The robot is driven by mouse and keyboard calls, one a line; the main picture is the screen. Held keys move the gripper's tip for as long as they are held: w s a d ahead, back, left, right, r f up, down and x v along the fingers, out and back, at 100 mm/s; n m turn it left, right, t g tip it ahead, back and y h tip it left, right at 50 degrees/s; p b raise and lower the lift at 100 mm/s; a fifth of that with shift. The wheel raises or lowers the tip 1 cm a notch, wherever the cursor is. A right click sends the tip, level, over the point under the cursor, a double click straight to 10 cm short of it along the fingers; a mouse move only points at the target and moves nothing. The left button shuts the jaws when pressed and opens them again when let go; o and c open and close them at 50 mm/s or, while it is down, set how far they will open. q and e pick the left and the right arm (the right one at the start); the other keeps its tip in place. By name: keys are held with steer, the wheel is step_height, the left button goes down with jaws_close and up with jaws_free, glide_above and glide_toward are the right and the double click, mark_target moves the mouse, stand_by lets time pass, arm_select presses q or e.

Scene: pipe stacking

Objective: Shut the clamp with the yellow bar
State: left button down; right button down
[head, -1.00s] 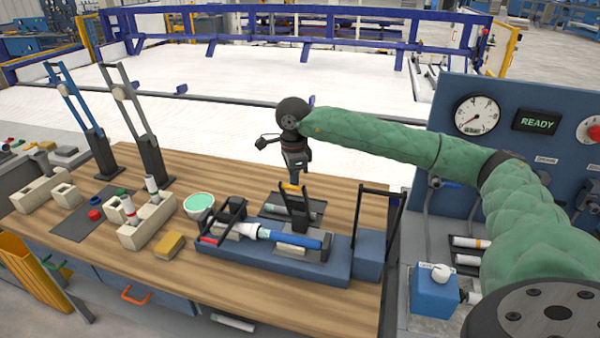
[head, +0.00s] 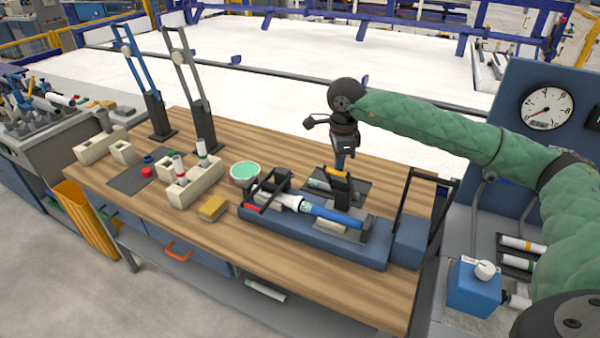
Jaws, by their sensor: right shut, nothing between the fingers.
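The clamp with the yellow bar (head: 339,189) is a black frame on the right half of a long blue fixture (head: 300,240). Its frame stands up above the fixture, with the yellow bar (head: 337,173) at its top. A pipe with a blue right part (head: 333,215) and a white left part (head: 290,201) lies along the fixture. My right gripper (head: 341,167) is shut and empty, pointing down right at the yellow bar. I cannot tell whether it touches the bar. My left gripper is out of view.
A second black clamp (head: 268,184) is on the fixture's left end. A tall black frame (head: 402,200) stands by a blue block (head: 408,242) at right. Two tall levers stand at the back left. A green-topped bowl (head: 244,173) and yellow block (head: 213,208) are near the fixture.

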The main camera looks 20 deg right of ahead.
steer(key=shift+s+a+f+b, duration=0.6)
steer(key=shift+s+a, duration=0.1)
steer(key=shift+a, duration=0.15)
steer(key=shift+s+a+f+b, duration=0.6)
steer(key=shift+a+f+b, duration=0.1)
steer(key=shift+a+f, duration=0.05)
steer(key=shift+f, duration=0.1)
